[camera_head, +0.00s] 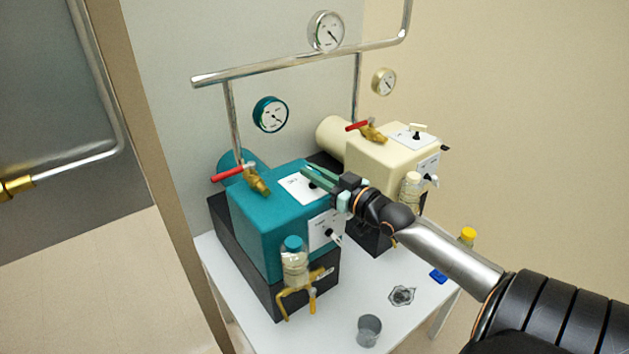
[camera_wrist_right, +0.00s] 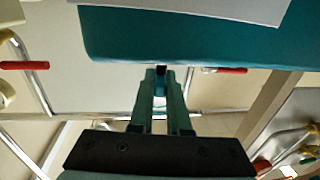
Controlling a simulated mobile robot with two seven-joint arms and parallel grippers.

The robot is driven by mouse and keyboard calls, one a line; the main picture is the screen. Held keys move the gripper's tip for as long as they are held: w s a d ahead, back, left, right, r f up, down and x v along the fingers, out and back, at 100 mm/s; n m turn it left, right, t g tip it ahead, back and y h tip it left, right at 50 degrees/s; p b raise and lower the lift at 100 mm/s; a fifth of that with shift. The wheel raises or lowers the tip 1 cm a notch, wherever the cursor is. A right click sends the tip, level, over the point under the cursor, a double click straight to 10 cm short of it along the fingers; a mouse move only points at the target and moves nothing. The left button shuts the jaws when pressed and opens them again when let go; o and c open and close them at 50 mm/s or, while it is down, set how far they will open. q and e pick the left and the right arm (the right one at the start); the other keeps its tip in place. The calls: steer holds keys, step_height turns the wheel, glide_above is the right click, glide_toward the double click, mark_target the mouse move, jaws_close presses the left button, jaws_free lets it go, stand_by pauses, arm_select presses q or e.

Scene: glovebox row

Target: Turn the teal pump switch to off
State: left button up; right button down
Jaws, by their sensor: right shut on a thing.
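The teal pump (camera_head: 262,232) stands on a dark base on the white table, with a white plate (camera_head: 296,189) on its top. My right gripper (camera_head: 312,178) reaches in from the right over this plate. Its pale green fingers are shut on the teal pump's switch at the plate, which they mostly hide. In the right wrist view the fingers (camera_wrist_right: 161,85) are close together, with a small dark piece (camera_wrist_right: 160,70) between their tips. The switch's exact angle cannot be told. A second white plate with a small lever (camera_head: 331,234) is on the pump's front. My left gripper is not in view.
A cream pump (camera_head: 378,163) stands behind, with its own top switch (camera_head: 417,129). A red-handled brass valve (camera_head: 256,181) sits left of the teal plate. A teal-capped bottle (camera_head: 295,266) is in front. A grey cup (camera_head: 369,330) stands on the table (camera_head: 340,300). A pipe (camera_head: 290,61) runs above.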

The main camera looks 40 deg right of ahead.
steer(key=shift+f+n+g+y+b, duration=0.2)
steer(key=shift+n+g+y+b, duration=0.1)
steer(key=shift+n+y+b, duration=0.9)
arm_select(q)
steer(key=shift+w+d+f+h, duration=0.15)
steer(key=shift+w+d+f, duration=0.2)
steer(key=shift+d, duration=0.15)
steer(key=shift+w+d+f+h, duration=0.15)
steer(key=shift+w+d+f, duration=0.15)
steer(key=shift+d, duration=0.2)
arm_select(e)
steer(key=shift+r+n+y, duration=0.1)
steer(key=shift+n+y, duration=0.4)
steer(key=shift+y, duration=0.8)
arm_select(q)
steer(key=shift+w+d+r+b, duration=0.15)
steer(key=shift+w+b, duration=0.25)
arm_select(e)
steer(key=shift+r+n+g+y, duration=0.1)
steer(key=shift+n+g+y, duration=0.45)
steer(key=shift+y, duration=0.45)
steer(key=c, duration=0.9)
jaws_free()
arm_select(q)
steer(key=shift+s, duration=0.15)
